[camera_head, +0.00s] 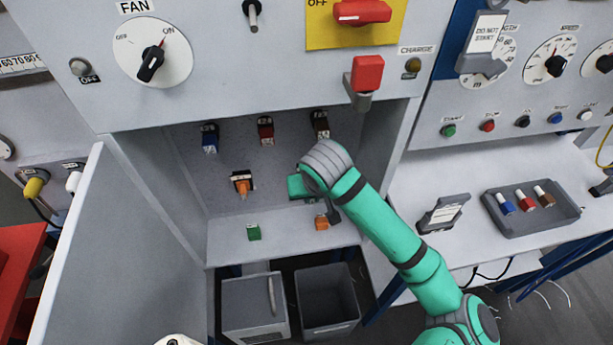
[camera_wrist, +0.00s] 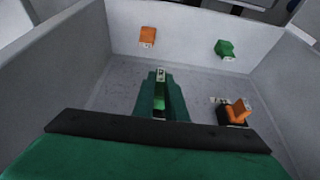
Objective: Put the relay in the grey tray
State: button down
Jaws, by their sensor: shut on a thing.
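My gripper (camera_wrist: 160,86) is shut on a small green relay (camera_wrist: 159,98) with a pale, marked end, seen between the fingers in the wrist view. In the head view my gripper (camera_head: 300,187) is inside the open cabinet, at the lower right of the back panel, and my arm mostly hides it. I cannot tell whether the held relay is still seated in a socket.
A green (camera_head: 254,232) and an orange (camera_head: 321,223) relay lie on the cabinet floor. The cabinet's right wall (camera_head: 398,138) stands between gripper and tray.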

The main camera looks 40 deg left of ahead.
jog(key=shift+s+d, duration=0.1)
jog(key=shift+d, duration=0.2)
